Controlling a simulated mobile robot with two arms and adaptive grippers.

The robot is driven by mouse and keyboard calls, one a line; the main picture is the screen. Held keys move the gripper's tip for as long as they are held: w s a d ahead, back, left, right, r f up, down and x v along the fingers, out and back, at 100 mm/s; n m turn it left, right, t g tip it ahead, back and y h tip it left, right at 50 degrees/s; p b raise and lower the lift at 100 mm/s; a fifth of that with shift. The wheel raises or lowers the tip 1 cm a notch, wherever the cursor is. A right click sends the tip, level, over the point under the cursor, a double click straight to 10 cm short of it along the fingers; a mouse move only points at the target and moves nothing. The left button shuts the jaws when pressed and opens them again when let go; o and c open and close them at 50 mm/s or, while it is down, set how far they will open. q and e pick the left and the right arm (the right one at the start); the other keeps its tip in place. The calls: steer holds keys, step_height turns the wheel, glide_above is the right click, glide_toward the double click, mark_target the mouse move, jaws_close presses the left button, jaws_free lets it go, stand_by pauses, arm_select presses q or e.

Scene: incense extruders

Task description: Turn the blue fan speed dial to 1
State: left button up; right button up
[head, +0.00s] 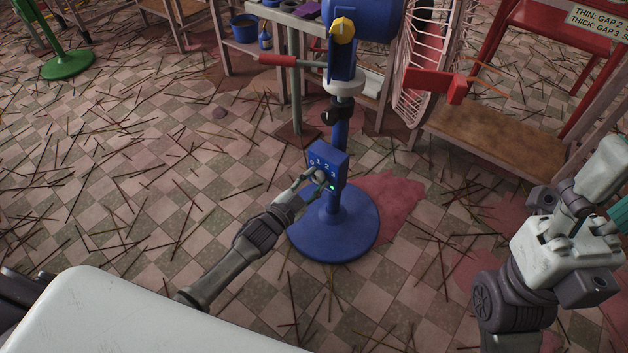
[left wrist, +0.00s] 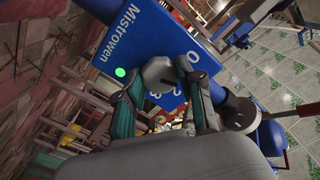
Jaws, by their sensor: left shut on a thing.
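The blue fan (head: 339,228) stands on a round base, with a blue control box (head: 341,160) low on its post. The box carries the numbers 0 to 3 and a lit green light (head: 332,187). The grey speed dial (left wrist: 158,74) is in the middle of the box's face. My left gripper (head: 319,180) is shut on the dial, one finger on each side. It also shows in the left wrist view (left wrist: 160,80). The fingers partly cover the dial and numbers, and I cannot tell which number it points to.
A workbench with a blue bucket (head: 244,28) is behind. A green stand base (head: 67,63) is far left. Thin sticks litter the tiled floor.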

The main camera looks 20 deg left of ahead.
arm_select(q)
steer(key=o, duration=1.1)
steer(key=shift+o, duration=0.2)
steer(key=shift+s, duration=0.1)
steer(key=v, duration=1.2)
